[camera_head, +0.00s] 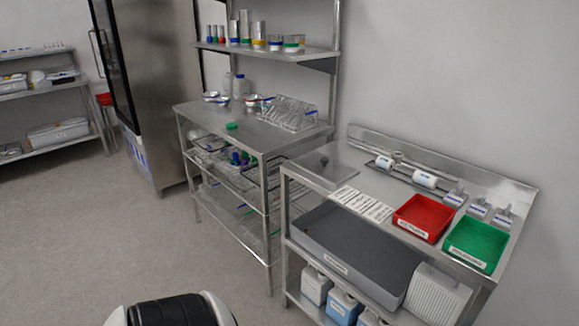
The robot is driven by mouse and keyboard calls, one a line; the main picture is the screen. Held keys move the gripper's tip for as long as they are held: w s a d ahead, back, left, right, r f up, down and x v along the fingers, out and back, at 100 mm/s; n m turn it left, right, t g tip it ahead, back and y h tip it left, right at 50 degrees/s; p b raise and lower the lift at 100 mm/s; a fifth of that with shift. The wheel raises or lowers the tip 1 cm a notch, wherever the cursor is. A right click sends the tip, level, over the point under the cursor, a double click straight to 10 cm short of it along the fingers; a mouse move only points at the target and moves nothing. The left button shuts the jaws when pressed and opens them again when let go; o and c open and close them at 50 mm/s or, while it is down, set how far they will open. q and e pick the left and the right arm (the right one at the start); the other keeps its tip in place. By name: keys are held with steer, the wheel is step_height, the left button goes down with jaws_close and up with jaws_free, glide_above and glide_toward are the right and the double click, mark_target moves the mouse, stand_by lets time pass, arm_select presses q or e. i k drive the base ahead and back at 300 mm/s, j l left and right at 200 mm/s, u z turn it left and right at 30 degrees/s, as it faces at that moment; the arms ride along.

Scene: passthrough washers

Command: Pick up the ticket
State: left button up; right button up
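Several white printed paper strips, which look like tickets (362,203), lie side by side on the top of the steel bench (318,172) at the right. They are left of a red tray. Their print is too small to read, so I cannot tell one ticket from another. Neither of my grippers is in view.
A red tray (423,217) and a green tray (476,245) stand on the bench, with white rolls (425,179) behind. A grey bin (350,245) sits below. A wire-basket rack (190,112) stands left of the bench. The floor (70,230) at the left is clear.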

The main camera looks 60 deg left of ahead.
mark_target(346, 193)
steer(key=u, duration=1.5)
steer(key=i+j+z, duration=0.1)
steer(key=i+j, duration=0.2)
steer(key=i, duration=0.1)
